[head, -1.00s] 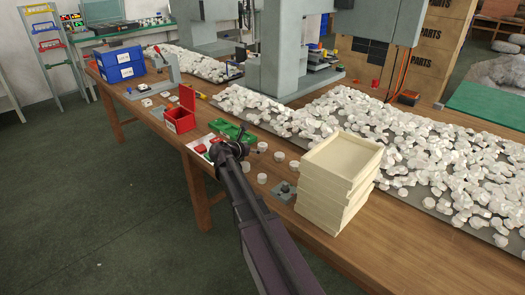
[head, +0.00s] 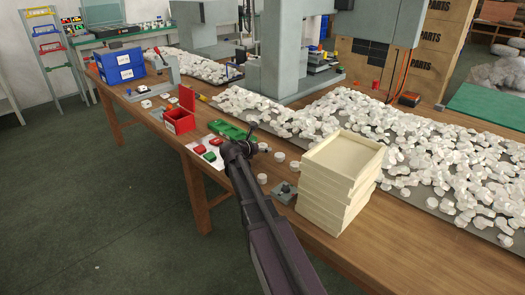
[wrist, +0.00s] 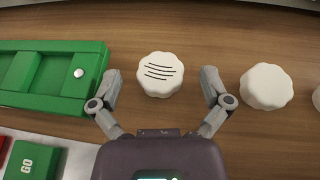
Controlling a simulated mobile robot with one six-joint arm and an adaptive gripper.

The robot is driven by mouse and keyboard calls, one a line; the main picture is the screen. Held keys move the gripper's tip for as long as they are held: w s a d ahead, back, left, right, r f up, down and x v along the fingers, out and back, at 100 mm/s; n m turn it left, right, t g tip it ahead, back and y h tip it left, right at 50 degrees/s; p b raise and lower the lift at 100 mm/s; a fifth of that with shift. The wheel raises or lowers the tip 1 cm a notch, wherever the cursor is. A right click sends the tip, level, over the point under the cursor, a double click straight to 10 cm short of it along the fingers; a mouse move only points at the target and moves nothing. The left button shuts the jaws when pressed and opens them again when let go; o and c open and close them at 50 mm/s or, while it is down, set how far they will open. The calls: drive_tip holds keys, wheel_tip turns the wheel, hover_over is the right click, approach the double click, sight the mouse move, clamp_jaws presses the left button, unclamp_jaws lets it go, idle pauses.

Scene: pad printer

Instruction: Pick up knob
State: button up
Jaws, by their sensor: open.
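A white scalloped knob (wrist: 160,74) with several dark curved lines printed on its top lies on the wooden table in the wrist view. My gripper (wrist: 162,90) is open, with one finger to the left and one to the right of this knob, apart from it. A second, plain white knob (wrist: 266,87) lies to the right, outside the right finger. In the head view my gripper (head: 247,135) is over the table beside the green tray, and its arm hides the printed knob. Other white knobs (head: 279,157) lie just right of it.
A green tray (wrist: 88,105) lies close to the left finger. Red and green buttons (head: 209,156) on a white panel are nearby. A red open box (head: 180,122), stacked cream trays (head: 338,180) and a large heap of white knobs (head: 400,140) stand around.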

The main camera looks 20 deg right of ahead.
drive_tip(key=shift+w+d+f, duration=0.25)
drive_tip(key=shift+w+d, duration=0.05)
drive_tip(key=shift+d, duration=0.2)
drive_tip(key=c, duration=0.9)
